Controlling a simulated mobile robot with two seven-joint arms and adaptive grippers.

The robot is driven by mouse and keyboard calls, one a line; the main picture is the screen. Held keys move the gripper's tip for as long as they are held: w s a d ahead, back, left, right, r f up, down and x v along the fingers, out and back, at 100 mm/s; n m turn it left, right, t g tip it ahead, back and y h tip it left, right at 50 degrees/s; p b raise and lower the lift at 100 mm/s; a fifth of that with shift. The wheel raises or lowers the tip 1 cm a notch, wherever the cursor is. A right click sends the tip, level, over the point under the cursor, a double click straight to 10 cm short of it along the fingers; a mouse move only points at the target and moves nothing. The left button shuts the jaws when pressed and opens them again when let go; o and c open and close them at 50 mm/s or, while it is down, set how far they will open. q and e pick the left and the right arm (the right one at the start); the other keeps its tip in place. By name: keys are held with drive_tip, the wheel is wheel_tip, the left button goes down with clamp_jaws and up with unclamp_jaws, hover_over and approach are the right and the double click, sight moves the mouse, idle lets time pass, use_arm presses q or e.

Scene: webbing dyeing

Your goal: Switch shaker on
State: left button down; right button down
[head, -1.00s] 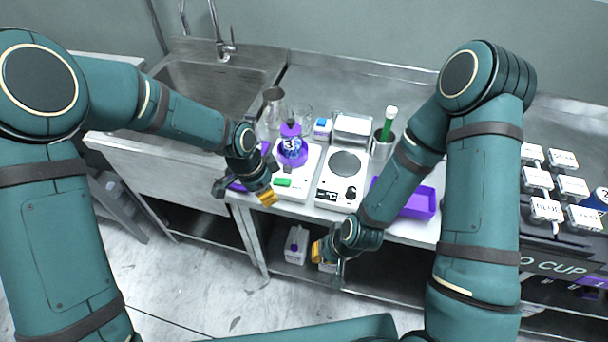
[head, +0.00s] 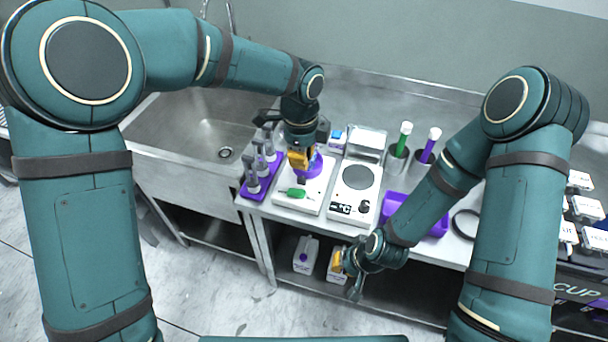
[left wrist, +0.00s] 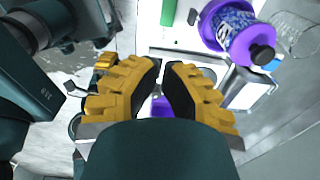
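The shaker (head: 312,200) is a white box on the steel bench in the head view, with a green switch (head: 297,193) on its front and a purple round holder (head: 312,166) behind. My left gripper (head: 301,172) hangs over the shaker, just above and behind the switch, and partly hides the holder. In the left wrist view, its fingertips (left wrist: 163,64) are together with nothing between them. The green switch (left wrist: 168,12) and the purple holder (left wrist: 207,28) with a bottle (left wrist: 235,32) are beyond them. My right gripper (head: 350,275) is low before the bench; its opening is unclear.
A white hotplate (head: 357,190) stands right of the shaker. A purple rack (head: 255,192) with several grey-topped items is at left, by the sink (head: 190,130). A purple tray (head: 432,222) and cups with green- and purple-bodied tubes are at right.

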sight(305, 201)
use_arm(q)
drive_tip(key=f+b, duration=0.1)
drive_tip(key=f, duration=1.2)
drive_tip(key=shift+d+f, duration=0.15)
drive_tip(key=shift+d, duration=0.05)
